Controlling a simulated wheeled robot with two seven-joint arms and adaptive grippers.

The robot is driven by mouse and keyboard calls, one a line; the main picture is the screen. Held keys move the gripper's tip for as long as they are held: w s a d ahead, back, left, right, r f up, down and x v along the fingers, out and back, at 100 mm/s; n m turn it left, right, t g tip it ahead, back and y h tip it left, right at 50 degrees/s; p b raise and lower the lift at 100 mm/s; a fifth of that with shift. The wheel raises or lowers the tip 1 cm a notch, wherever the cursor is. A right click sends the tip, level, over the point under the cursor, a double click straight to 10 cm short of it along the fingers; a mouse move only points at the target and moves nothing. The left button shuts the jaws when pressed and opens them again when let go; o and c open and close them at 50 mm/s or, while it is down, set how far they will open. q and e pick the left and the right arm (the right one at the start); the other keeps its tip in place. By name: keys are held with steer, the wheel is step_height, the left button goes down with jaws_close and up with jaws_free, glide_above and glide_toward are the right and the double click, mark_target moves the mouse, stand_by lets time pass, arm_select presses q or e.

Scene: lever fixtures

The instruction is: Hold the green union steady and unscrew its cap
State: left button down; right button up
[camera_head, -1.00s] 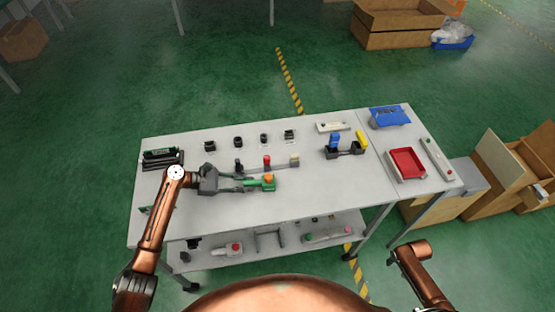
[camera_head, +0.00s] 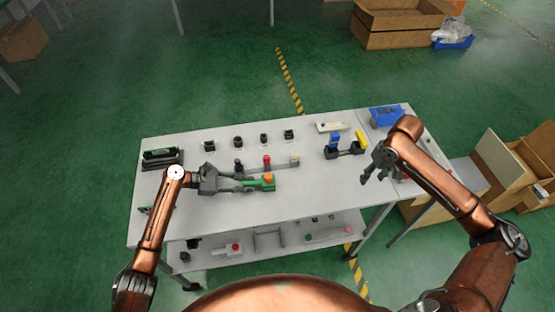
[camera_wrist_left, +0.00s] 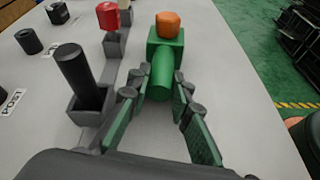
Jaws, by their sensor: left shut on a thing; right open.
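The green union (camera_head: 259,185) lies on the white table with its orange cap (camera_head: 268,178) on top at the right end. In the left wrist view the green union (camera_wrist_left: 164,70) has a square block and a round stem pointing at my gripper, and the orange cap (camera_wrist_left: 168,25) sits on the block. My left gripper (camera_head: 242,184) is shut on the union's stem; its fingers (camera_wrist_left: 163,100) lie on both sides of it. My right gripper (camera_head: 373,172) is open and empty over the right part of the table, well to the right of the union.
A row of fixtures with a red-topped post (camera_head: 267,160) stands just behind the union. A black holder (camera_head: 343,150) with blue and yellow parts stands at the middle right. A blue bin (camera_head: 386,117) is at the back right.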

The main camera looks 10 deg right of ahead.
steer(key=w+a+r+n+t, duration=0.1)
steer(key=w+a+r+n, duration=0.1)
steer(key=w+a+r, duration=0.4)
steer(key=n+y, duration=0.2)
steer(key=n, duration=0.4)
glide_toward(268, 176)
steer(key=x, duration=0.8)
steer(key=shift+f, duration=0.35)
steer(key=shift+c, duration=0.2)
